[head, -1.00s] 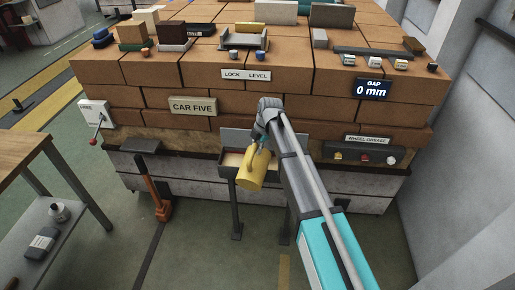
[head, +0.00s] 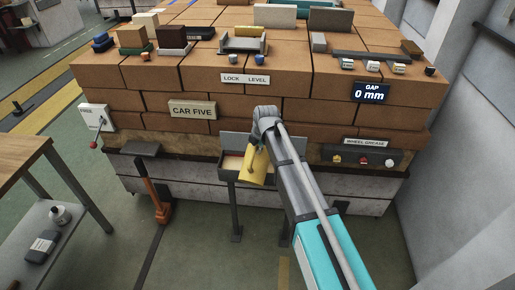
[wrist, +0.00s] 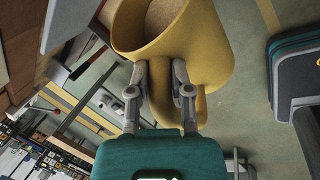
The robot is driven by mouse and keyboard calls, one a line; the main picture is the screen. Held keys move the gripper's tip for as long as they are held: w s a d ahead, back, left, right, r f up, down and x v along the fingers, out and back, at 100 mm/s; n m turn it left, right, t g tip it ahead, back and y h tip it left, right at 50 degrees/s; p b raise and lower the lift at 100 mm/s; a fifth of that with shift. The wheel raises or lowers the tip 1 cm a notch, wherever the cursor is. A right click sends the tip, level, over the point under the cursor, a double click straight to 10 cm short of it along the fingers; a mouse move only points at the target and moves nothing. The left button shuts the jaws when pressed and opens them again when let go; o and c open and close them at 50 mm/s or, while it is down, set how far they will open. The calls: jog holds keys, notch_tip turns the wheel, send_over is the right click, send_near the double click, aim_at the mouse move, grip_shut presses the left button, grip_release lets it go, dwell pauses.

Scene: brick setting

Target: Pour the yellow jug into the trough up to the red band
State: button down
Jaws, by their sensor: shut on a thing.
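The yellow jug (head: 251,170) hangs from my gripper (head: 260,143) at the front right of the trough. In the wrist view my gripper (wrist: 160,75) is shut on the handle of the jug (wrist: 205,50). The jug is tilted, and pale grainy stuff shows inside its mouth. The trough (head: 226,173) is a shallow dark-edged tray on legs, with a pale inside and a grey plate behind it. The jug and arm hide its right part.
A brick stack carries a CAR FIVE sign (head: 192,110) behind the trough. A grease panel (head: 362,158) is at the right. An orange-handled tool (head: 155,195) leans at the left. A wooden-topped table (head: 22,152) stands at the far left.

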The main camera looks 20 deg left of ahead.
jog(key=t, duration=0.1)
jog(key=r+t, duration=0.1)
jog(key=t, duration=0.1)
jog(key=shift+s+r, duration=0.1)
jog(key=shift+s, duration=0.05)
jog(key=shift+w+r+n+t, duration=0.2)
jog(key=shift+r+n+t, duration=0.05)
jog(key=shift+n+t, duration=0.05)
jog(key=shift+b, duration=0.4)
